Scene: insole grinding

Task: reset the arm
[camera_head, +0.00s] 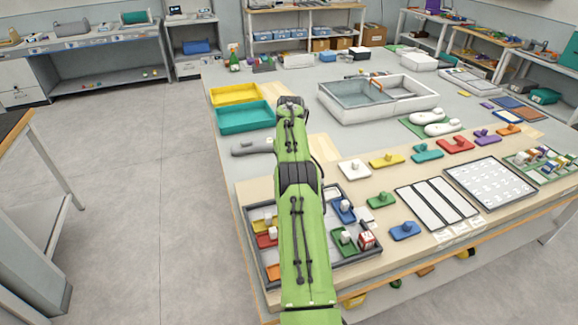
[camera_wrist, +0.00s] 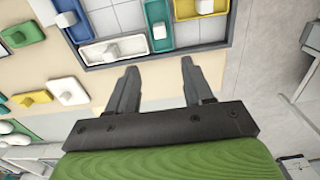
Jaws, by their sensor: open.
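The same tray (camera_head: 262,275) lies at the table's front left in the head view, partly covered by my arm.
A yellow bin (camera_head: 234,94) and a teal bin (camera_head: 245,117) stand left of my arm. A white basin (camera_head: 380,97) stands at the right. Several coloured knobbed pieces, such as a red one (camera_head: 455,145), lie across the table. The floor (camera_head: 130,190) at the left is clear.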

